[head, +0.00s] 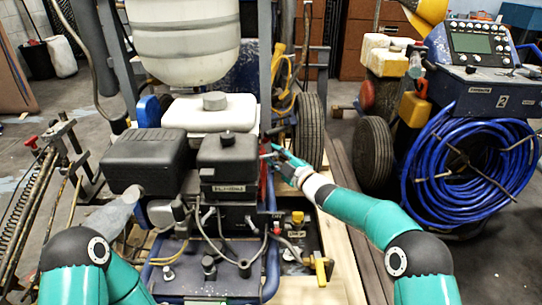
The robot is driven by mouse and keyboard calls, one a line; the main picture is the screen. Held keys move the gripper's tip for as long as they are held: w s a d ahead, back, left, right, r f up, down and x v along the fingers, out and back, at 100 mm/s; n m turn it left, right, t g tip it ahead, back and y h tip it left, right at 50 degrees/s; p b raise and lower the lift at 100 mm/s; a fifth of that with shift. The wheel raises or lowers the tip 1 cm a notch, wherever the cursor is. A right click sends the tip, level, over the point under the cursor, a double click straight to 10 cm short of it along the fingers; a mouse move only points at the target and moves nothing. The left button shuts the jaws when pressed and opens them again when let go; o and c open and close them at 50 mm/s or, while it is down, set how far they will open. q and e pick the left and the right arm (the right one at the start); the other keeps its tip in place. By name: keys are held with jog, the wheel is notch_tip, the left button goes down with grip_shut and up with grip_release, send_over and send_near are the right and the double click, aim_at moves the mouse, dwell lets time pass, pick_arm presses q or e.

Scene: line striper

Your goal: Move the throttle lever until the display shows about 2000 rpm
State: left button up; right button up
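The line striper's engine (228,160) stands in the middle, with a black cover (148,160) to its left and a white tank (208,112) behind. My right gripper (277,158) is at the right side of the engine, beside a red upright part. It is small and dark here, and I cannot tell whether its fingers touch anything. I cannot make out the throttle lever; it may be hidden by the gripper. My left arm comes in at lower left, its grey end (128,200) near the black cover; its fingers are not clear. A display (472,43) sits on the right-hand machine's panel, its reading illegible.
A coil of blue hose (470,170) hangs on the right-hand machine. Black wheels (310,130) stand behind my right arm. A large white container (185,45) is above the engine. Hoses, cables and a yellow-handled valve (320,268) crowd the lower front. A spring rack stands at left.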

jog(key=shift+d+r, duration=0.1)
jog(key=shift+s+d, duration=0.2)
jog(key=v, duration=1.1)
jog(key=shift+s, duration=0.2)
jog(key=shift+d, duration=0.1)
